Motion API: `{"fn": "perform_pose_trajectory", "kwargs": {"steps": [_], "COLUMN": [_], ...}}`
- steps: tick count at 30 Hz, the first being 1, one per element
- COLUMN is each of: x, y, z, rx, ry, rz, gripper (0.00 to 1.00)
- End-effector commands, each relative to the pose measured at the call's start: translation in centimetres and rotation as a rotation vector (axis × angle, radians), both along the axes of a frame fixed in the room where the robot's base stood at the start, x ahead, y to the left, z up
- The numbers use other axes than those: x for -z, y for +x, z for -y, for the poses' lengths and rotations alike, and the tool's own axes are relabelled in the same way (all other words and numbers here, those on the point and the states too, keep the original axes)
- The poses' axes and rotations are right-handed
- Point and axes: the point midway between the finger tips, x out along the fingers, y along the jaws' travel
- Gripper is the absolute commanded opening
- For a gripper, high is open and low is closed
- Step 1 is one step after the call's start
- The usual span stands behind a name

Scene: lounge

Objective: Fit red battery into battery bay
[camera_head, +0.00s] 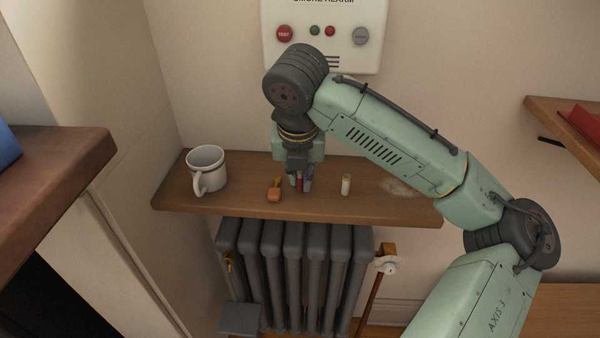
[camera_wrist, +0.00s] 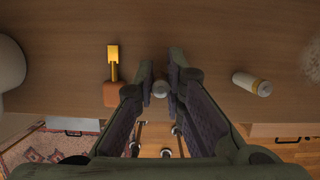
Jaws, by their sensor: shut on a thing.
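My gripper (camera_head: 300,186) points down over the wooden shelf, its fingers shut on the slim red battery (camera_head: 299,182). The battery is upright, and its lower end is at or just above the shelf; I cannot tell if it touches. In the wrist view its round grey end (camera_wrist: 160,89) shows between the fingertips (camera_wrist: 162,84). The white smoke alarm (camera_head: 322,55) is on the wall above the shelf, partly behind my arm. The battery bay cannot be made out in either view.
On the wooden shelf (camera_head: 230,205) stand a white mug (camera_head: 207,168) at the left and a white-and-yellow battery (camera_head: 346,185) to the right of my gripper. An orange-handled tool (camera_head: 274,191) lies close to the left of the fingers. A grey radiator (camera_head: 293,270) is below.

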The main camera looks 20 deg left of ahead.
Motion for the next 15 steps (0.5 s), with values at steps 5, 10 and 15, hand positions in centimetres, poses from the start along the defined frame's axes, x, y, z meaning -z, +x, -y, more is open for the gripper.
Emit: {"fn": "perform_pose_trajectory", "kwargs": {"steps": [5,10,15], "x": [0.4,0.4,0.39], "y": [-0.03,-0.02,-0.01], "z": [-0.02,-0.01,0.0], "rx": [0.0,0.0,0.0], "ry": [0.001,0.0,0.0], "rz": [-0.001,0.0,0.0], "gripper": [0.0,0.19,0.3]}}
